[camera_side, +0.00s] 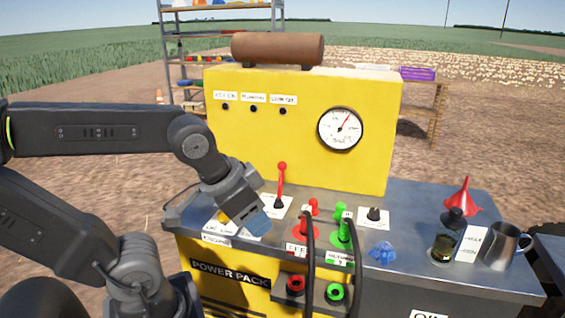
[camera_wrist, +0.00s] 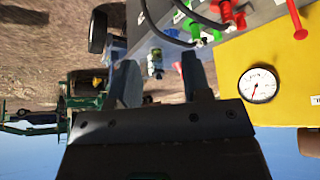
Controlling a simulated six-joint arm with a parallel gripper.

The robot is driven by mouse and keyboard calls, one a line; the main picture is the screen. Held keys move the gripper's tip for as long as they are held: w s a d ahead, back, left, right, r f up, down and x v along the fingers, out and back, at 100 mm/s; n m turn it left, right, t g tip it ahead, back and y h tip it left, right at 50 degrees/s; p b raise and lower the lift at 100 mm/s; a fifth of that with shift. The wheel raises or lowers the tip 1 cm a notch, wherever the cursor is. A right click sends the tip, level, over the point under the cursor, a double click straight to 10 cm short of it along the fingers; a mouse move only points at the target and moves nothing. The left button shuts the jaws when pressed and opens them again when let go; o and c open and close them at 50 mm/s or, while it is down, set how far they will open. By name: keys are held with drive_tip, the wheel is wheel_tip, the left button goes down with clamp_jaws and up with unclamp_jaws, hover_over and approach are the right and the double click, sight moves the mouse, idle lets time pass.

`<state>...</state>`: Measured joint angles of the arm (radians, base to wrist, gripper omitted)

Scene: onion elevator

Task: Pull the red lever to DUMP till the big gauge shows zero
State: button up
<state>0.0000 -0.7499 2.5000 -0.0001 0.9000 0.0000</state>
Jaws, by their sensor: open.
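The red lever (camera_side: 281,184) stands nearly upright on a white plate on the bench in the side view, its round knob at the top. It also shows at the upper right edge of the wrist view (camera_wrist: 297,22). The big gauge (camera_side: 340,129) is a white dial on the yellow panel; its red needle points up and right, off to one side of the dial's top. It also shows in the wrist view (camera_wrist: 258,85), turned over. My gripper (camera_side: 256,224) is left of and in front of the lever, apart from it. Its fingers (camera_wrist: 161,76) are spread and empty.
Red (camera_side: 305,226) and green couplings (camera_side: 345,230) with black hoses stand right of my gripper. Further right are a black knob (camera_side: 374,214), a blue rag (camera_side: 382,252), a bottle with a red funnel (camera_side: 461,196) and a metal mug (camera_side: 502,249). The yellow panel (camera_side: 270,140) rises behind the lever.

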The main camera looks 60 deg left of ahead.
drive_tip(key=shift+o, duration=0.3)
drive_tip(key=shift+o, duration=0.7)
drive_tip(key=shift+w+a+r, duration=0.1)
drive_tip(key=shift+w, duration=0.05)
drive_tip(key=shift+o, duration=0.4)
drive_tip(key=w+a+r, duration=0.3)
drive_tip(key=w+a, duration=0.4)
drive_tip(key=w, duration=0.3)
drive_tip(key=shift+a+r+n+g+y, duration=0.15)
drive_tip(key=shift+r+n+g+y, duration=0.15)
drive_tip(key=shift+r+n+g, duration=0.1)
drive_tip(key=n, duration=0.1)
hover_over(281, 162)
drive_tip(key=s, duration=0.5)
wheel_tip(281, 162, down, 5)
drive_tip(key=x, duration=1.3)
drive_tip(key=shift+s+d+f, duration=0.1)
drive_tip(key=shift+d+f, duration=0.25)
drive_tip(key=shift+f, duration=0.05)
drive_tip(key=shift+c, duration=0.2)
clamp_jaws()
